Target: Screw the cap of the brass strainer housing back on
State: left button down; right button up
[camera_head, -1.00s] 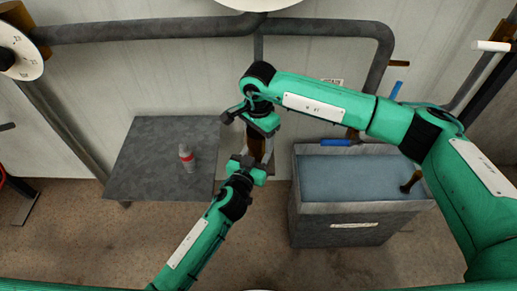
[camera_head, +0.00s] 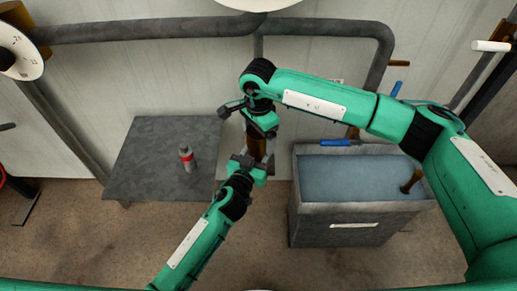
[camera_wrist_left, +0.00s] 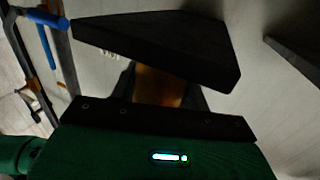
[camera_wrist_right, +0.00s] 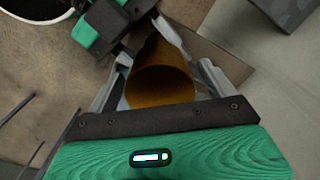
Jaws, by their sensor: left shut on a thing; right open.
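The brass strainer housing (camera_head: 257,148) is an upright brown-gold cylinder between my two grippers in the head view, mostly hidden by them. My left gripper (camera_head: 251,164) comes from below and is shut on the brass piece, which shows between its dark jaws in the left wrist view (camera_wrist_left: 158,86). My right gripper (camera_head: 262,136) hangs above it. In the right wrist view the round brass end (camera_wrist_right: 160,88) lies between its open, spread fingers (camera_wrist_right: 160,90). I cannot tell the cap from the housing, nor see a thread or seam.
A grey table (camera_head: 140,165) at the left bears a grey bottle with a red band (camera_head: 187,158). A water-filled grey tank (camera_head: 345,208) stands at the right with a blue-handled tool (camera_head: 337,143) on its back rim. Pipes (camera_head: 150,30) run along the wall.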

jog(key=shift+r, duration=1.9)
jog(key=shift+c, duration=0.5)
jog(key=shift+r+n, duration=0.8)
jog(key=shift+r, duration=0.95)
jog(key=shift+f, duration=4.05)
